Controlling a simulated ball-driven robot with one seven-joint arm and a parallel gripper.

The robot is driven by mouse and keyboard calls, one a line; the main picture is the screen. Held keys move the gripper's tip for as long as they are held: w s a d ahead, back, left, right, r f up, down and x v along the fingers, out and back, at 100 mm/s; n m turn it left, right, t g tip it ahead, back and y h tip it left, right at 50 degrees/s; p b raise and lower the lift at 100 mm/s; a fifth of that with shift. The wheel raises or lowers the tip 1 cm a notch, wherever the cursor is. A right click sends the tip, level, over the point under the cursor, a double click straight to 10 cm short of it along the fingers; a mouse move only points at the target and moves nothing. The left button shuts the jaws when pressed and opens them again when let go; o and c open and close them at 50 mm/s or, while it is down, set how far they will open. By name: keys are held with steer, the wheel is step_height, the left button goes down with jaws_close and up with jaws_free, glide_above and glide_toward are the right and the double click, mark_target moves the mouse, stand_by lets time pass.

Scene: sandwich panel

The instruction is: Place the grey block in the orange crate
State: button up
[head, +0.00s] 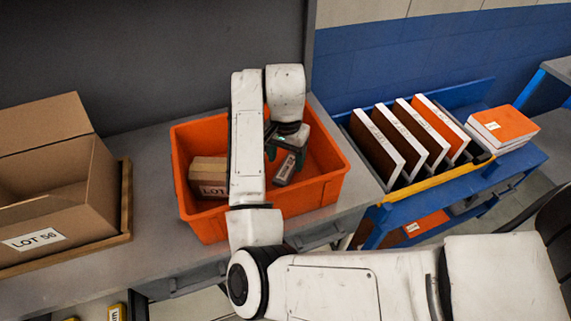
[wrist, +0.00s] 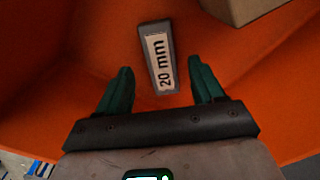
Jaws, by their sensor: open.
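The orange crate (head: 322,192) stands on the grey bench, and its orange inside fills most of the wrist view (wrist: 60,60). The grey block (wrist: 145,62), with a white "20 mm" label, lies inside the crate on its floor. In the head view the grey block (head: 286,169) shows just below my gripper (head: 285,150). My gripper, with two green fingers, is open over the crate; in the wrist view (wrist: 161,88) the block lies ahead of and partly between the fingertips, with no finger clearly touching it. My arm hides part of the crate.
A small cardboard box (head: 208,176) sits in the crate's left part. An open cardboard box (head: 60,190) marked "LOT 56" stands on a tray at left. At right, a blue cart (head: 470,182) holds several upright panels and a stack of orange-topped panels (head: 503,125).

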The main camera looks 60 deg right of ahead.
mark_target(286, 170)
step_height(286, 170, up, 8)
steer(key=p, duration=0.1)
steer(key=shift+r, duration=0.15)
stand_by(0.6)
